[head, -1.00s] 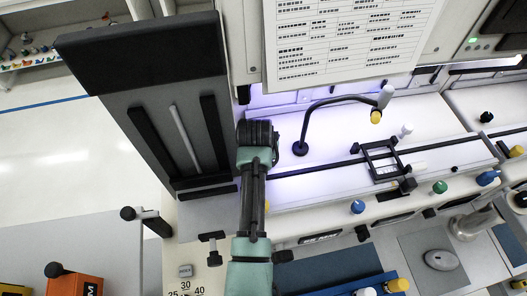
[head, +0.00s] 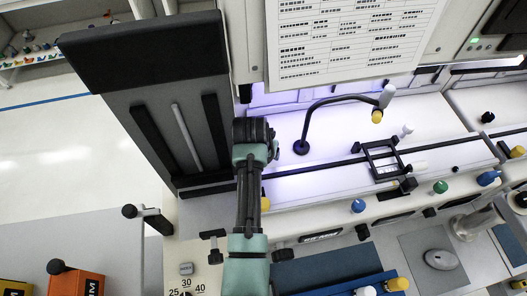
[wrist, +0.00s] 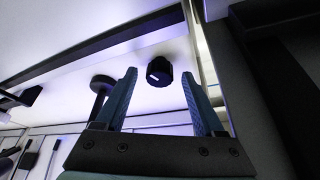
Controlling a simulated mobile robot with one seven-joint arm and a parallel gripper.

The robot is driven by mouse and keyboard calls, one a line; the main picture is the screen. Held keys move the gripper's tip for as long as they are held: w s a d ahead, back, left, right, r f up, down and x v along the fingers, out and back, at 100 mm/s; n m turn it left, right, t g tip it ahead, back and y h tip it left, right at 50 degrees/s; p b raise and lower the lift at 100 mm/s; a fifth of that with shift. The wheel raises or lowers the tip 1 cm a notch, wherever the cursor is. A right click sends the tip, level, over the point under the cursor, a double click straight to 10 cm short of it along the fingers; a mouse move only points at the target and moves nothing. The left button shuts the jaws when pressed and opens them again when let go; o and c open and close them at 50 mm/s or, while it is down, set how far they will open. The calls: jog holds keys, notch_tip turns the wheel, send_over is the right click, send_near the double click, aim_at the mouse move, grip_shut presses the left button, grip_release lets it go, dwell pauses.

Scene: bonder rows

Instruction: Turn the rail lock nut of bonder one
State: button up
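A round black knob (wrist: 159,71) with a short white mark shows in the wrist view, set on a pale surface. It appears between the fingertips of my gripper (wrist: 158,84); it looks like the lock nut, though no label shows. The two blue fingers are apart, with nothing visibly held between them. I cannot tell how far the knob is beyond the tips. In the head view my arm's black wrist (head: 254,130) is over the left end of the lit bonder bench (head: 325,150); the fingers and this knob are hidden there.
A dark panel (head: 150,110) stands close left of my wrist. A black curved lamp arm (head: 330,101) rises to the right. A black frame (head: 382,160) sits on the rail. Yellow (head: 265,203) and blue (head: 358,206) knobs line the front edge. A dark post (wrist: 101,86) is beside the left finger.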

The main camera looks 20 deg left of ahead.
dwell(0.3)
jog(key=b+v, duration=0.2)
jog(key=v, duration=1.1)
jog(key=shift+w, duration=0.1)
jog(key=d+f+n+y+b, duration=0.1)
jog(key=d+n, duration=0.1)
jog(key=d+f+n+y+b, duration=0.2)
jog(key=n, duration=0.1)
jog(key=w+d+f+n+y+b, duration=0.1)
jog(key=d+f+n+y, duration=0.1)
jog(key=n, duration=0.1)
jog(key=shift+w+g+b, duration=0.1)
jog(key=shift+g+b, duration=0.2)
jog(key=shift+b, duration=0.1)
jog(key=w+a+f, duration=0.1)
jog(key=a+f, duration=0.1)
jog(key=f, duration=0.1)
jog(key=w+a+f+n+y+p, duration=0.1)
jog(key=w+a+f, duration=0.1)
jog(key=w+a+f+n+y+p, duration=0.1)
jog(key=a+f, duration=0.1)
jog(key=f, duration=0.1)
jog(key=shift+w+a+f, duration=0.25)
jog(key=shift+a+f, duration=0.05)
jog(key=shift+a, duration=0.1)
grip_shut()
